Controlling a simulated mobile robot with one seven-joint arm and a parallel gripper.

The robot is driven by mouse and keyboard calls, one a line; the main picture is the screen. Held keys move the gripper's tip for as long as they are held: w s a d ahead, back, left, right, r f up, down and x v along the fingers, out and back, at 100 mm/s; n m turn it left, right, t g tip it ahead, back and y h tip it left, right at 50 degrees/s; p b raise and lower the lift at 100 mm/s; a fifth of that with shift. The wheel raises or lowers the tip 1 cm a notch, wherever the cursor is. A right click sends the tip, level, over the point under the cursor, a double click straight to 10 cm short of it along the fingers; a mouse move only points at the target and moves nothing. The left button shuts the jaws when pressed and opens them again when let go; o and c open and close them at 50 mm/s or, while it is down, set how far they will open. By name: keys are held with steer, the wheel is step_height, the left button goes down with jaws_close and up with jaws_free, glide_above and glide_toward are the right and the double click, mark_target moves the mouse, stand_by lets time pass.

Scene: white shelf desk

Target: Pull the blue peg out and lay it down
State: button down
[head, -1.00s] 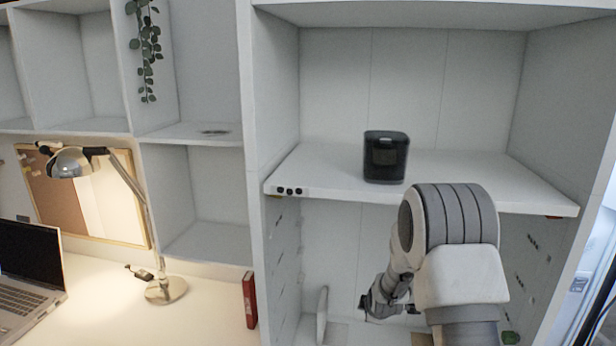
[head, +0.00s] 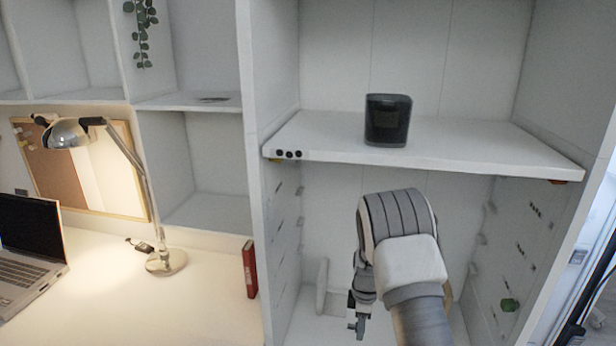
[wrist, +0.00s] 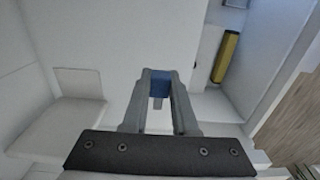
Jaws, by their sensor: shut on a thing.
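The blue peg (wrist: 160,85) is between the fingertips of my gripper (wrist: 158,80) in the wrist view. The jaws are shut on it, and a small grey end of it shows between the fingers. In the head view my gripper (head: 359,320) hangs low in the compartment under the white shelf board (head: 450,146), apart from both side walls. The peg itself cannot be made out in the head view.
A dark box-shaped device (head: 388,120) stands on the shelf board. A yellow bar (wrist: 226,57) shows in the wrist view. A lamp (head: 165,262), laptop (head: 30,260) and red book (head: 249,268) are on the left desk.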

steer(key=shift+f+b, duration=1.45)
steer(key=shift+f, duration=2.1)
steer(key=c, duration=0.6)
jaws_free()
step_height(320, 180, up, 17)
steer(key=shift+r+p, duration=0.2)
steer(key=shift+p, duration=0.8)
